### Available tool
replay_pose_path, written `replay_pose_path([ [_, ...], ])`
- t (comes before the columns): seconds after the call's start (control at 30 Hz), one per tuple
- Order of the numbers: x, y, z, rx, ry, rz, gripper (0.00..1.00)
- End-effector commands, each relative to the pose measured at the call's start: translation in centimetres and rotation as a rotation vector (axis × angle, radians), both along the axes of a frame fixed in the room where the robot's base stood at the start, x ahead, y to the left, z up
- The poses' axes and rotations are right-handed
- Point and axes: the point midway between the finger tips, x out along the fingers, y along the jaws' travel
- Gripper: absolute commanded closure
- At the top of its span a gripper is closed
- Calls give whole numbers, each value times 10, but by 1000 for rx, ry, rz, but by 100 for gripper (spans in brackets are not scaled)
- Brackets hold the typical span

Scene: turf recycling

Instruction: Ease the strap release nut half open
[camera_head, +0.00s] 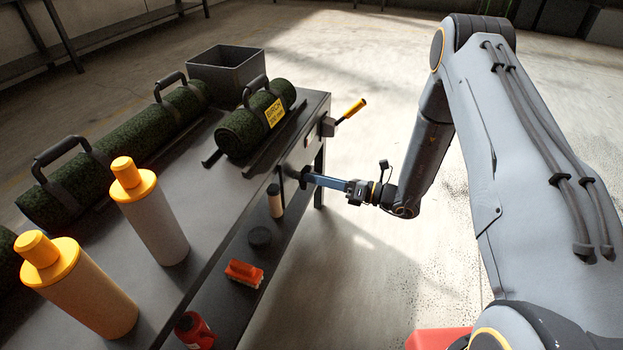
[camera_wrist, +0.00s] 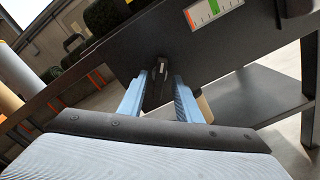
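The strap release nut seems to be the small dark fitting (camera_wrist: 158,80) on the bench's side face. In the wrist view it stands between the two blue fingers of my gripper (camera_wrist: 161,82). The fingers are spread, one on each side of it; a narrow gap seems to show, but I cannot tell if either finger touches. In the head view my gripper (camera_head: 306,177) reaches left to the bench's side, its tips at a dark fitting (camera_head: 294,172). A dark green turf roll (camera_head: 247,129) with a yellow label lies on the bench above.
A yellow-handled lever (camera_head: 352,109) sticks out from the bench (camera_head: 205,150) corner. A red-to-green gauge strip (camera_wrist: 212,10) is on the side face. Two orange-capped bottles (camera_head: 155,225) stand on top. A lower shelf holds a brush (camera_head: 244,273). Open floor lies right of the bench.

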Motion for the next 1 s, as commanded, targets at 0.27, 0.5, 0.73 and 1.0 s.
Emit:
replay_pose_path([
  [0.27,6,17,0,-1,0,1,69],
  [0.5,6,17,0,-1,0,1,74],
  [0.73,6,16,0,0,1,1,100],
  [1.0,6,16,0,37,105,1,100],
])
